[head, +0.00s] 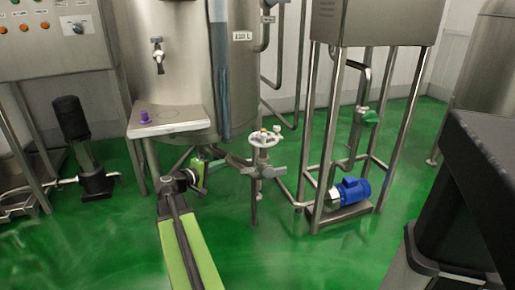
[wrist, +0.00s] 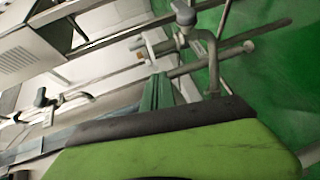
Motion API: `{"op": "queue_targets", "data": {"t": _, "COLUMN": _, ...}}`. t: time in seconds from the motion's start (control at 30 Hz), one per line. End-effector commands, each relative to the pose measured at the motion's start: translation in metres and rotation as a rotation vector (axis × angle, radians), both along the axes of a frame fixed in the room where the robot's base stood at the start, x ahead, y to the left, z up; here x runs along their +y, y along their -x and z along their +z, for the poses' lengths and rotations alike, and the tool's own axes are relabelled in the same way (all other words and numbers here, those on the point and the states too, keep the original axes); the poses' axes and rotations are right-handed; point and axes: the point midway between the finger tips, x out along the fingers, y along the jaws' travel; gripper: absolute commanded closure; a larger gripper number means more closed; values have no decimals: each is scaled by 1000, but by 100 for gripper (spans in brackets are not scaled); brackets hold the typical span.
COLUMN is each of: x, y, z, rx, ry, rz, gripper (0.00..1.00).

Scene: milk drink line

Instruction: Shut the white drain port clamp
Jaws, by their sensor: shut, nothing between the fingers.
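My gripper (head: 192,176) is at the far end of my lime-green arm in the head view. It is low in front of the steel tank (head: 178,60), below its small shelf, and looks shut and empty. The fingertips are small and partly hidden there.
A shelf (head: 168,121) on the tank holds a purple item (head: 145,117). A steel frame with a blue pump (head: 350,191) stands to the right. A dark pump (head: 73,130) stands at left. Pipes (wrist: 110,42) cross the wrist view. Green floor is open in front.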

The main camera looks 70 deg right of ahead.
Motion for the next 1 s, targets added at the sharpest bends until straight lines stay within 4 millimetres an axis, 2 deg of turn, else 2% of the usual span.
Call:
{"op": "queue_targets", "data": {"t": 0.03, "x": -20, "y": 20, "z": 9, "rx": 43, "ry": 51, "rz": -20, "gripper": 100}}
{"op": "queue_targets", "data": {"t": 0.1, "x": -36, "y": 38, "z": 24, "rx": 95, "ry": 104, "rz": -34, "gripper": 100}}
{"op": "queue_targets", "data": {"t": 0.17, "x": -43, "y": 47, "z": 31, "rx": 121, "ry": 129, "rz": -39, "gripper": 100}}
{"op": "queue_targets", "data": {"t": 0.37, "x": -49, "y": 51, "z": 35, "rx": 135, "ry": 142, "rz": -43, "gripper": 100}}
{"op": "queue_targets", "data": {"t": 0.47, "x": -60, "y": 54, "z": 35, "rx": 134, "ry": 141, "rz": -43, "gripper": 100}}
{"op": "queue_targets", "data": {"t": 0.8, "x": -129, "y": 78, "z": 35, "rx": 133, "ry": 140, "rz": -45, "gripper": 100}}
{"op": "queue_targets", "data": {"t": 1.0, "x": -162, "y": 90, "z": 35, "rx": 133, "ry": 139, "rz": -45, "gripper": 100}}
